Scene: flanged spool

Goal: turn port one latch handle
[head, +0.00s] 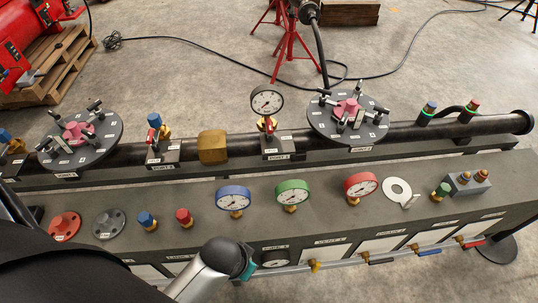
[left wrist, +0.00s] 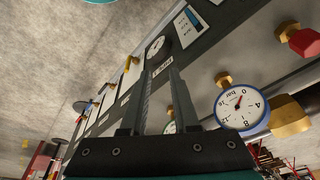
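Two round dark flange plates lie on the black pipe, one at the left (head: 80,140) and one at the right (head: 348,118) in the head view. Each has a pink centre piece and several latch handles with black grips around it. Their labels are too small to read, so I cannot tell which is port one. My left arm enters from the lower left. Its fingers are not distinguishable in the head view. In the left wrist view my left gripper (left wrist: 162,72) has two fingers apart with nothing between them, away from both flanges. My right gripper is not in view.
A grey bench carries blue (head: 234,197), green (head: 292,192) and red (head: 360,185) gauges. A white-faced gauge (head: 266,100) stands on the pipe between the flanges. Low flanges (head: 108,224) and small valves sit at the bench's left. A rail (head: 350,257) runs along its front.

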